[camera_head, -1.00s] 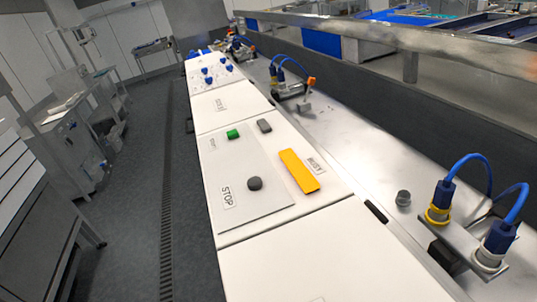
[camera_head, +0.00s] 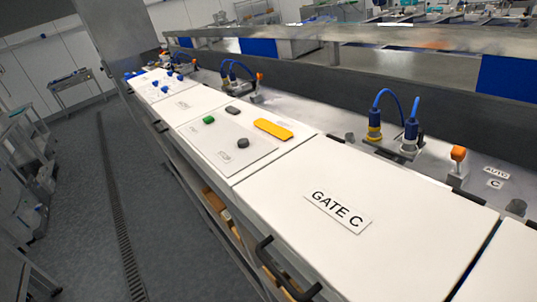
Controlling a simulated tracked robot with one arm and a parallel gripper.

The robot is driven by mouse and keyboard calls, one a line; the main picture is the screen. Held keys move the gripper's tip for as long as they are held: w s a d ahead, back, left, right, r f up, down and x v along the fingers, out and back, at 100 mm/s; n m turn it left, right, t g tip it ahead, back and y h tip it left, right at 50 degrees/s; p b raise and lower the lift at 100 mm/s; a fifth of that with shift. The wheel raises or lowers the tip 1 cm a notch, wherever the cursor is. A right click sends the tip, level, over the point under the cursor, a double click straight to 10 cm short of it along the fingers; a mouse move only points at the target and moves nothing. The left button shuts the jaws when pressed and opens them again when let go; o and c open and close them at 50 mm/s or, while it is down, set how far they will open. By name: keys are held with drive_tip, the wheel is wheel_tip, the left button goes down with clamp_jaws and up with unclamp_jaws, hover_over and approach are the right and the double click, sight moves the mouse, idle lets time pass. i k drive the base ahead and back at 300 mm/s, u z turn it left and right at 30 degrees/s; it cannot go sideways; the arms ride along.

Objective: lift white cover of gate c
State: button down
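The white cover of gate C (camera_head: 400,220) lies flat and closed in the lower right of the view. It bears a "GATE C" label (camera_head: 338,209). A dark handle (camera_head: 283,272) sits on its front edge, at the bottom of the view. My gripper is not in view, so its state and its distance from the cover do not show.
Left of the cover is a panel with a green button (camera_head: 208,120), a dark knob (camera_head: 242,143) and a yellow bar (camera_head: 273,129). Behind stand blue-cabled connectors (camera_head: 409,146) and an orange-topped lever (camera_head: 458,158). Open floor (camera_head: 80,190) with a drain lies left.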

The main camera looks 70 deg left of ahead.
sight(360, 227)
drive_tip(key=u, duration=0.25)
drive_tip(key=k, duration=0.85)
drive_tip(key=u, duration=0.6)
